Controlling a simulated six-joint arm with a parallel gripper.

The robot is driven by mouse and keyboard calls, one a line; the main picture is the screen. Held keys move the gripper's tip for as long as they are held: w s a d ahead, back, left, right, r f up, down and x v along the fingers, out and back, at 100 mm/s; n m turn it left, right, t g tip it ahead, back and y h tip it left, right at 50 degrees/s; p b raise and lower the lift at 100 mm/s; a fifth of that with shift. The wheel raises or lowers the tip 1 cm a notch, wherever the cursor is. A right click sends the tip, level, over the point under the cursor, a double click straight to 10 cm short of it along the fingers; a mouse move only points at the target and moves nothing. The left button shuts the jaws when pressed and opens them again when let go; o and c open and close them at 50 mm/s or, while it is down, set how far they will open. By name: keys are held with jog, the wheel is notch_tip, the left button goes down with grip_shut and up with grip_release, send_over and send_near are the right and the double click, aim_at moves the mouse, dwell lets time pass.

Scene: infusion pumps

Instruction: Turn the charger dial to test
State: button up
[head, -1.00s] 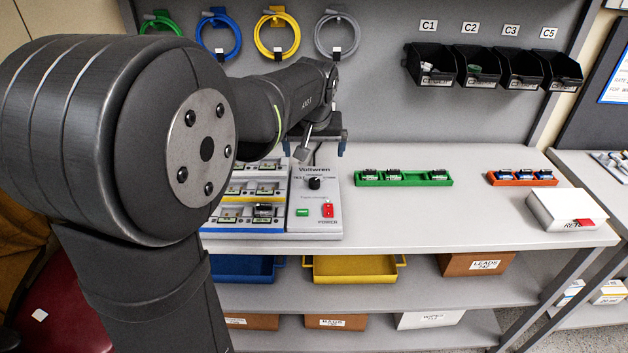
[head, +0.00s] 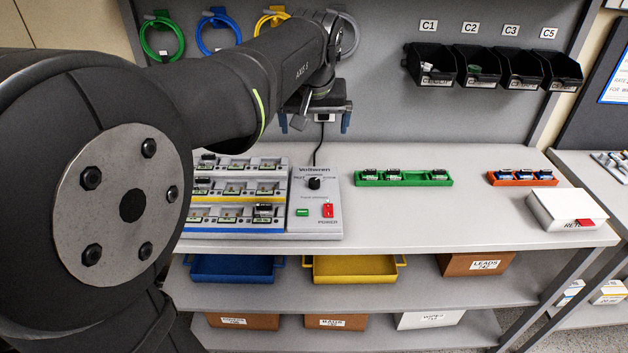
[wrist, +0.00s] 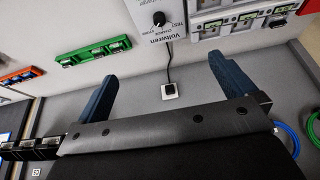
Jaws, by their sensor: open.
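The charger (head: 312,200) is a pale Voltwren unit on the bench, with a black round dial (head: 314,183) on its upper right panel. A green light and a red power switch sit below the dial. In the wrist view the dial (wrist: 159,19) shows at the top, with lettering around it that includes TEST; I cannot tell which mark it points to. My gripper (head: 315,122) is above and behind the charger, apart from the dial. In the wrist view its two blue fingers (wrist: 165,88) are wide apart with nothing between them.
Battery bays (head: 235,190) fill the charger's left side. A green rack (head: 404,183), an orange rack (head: 521,182) and a white box (head: 568,210) stand to the right. Black bins (head: 490,72) hang on the back wall. A power cord (head: 318,150) runs up behind the dial to an outlet.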

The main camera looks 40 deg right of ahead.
jog(key=shift+s+a+r, duration=0.15)
jog(key=shift+r, duration=0.3)
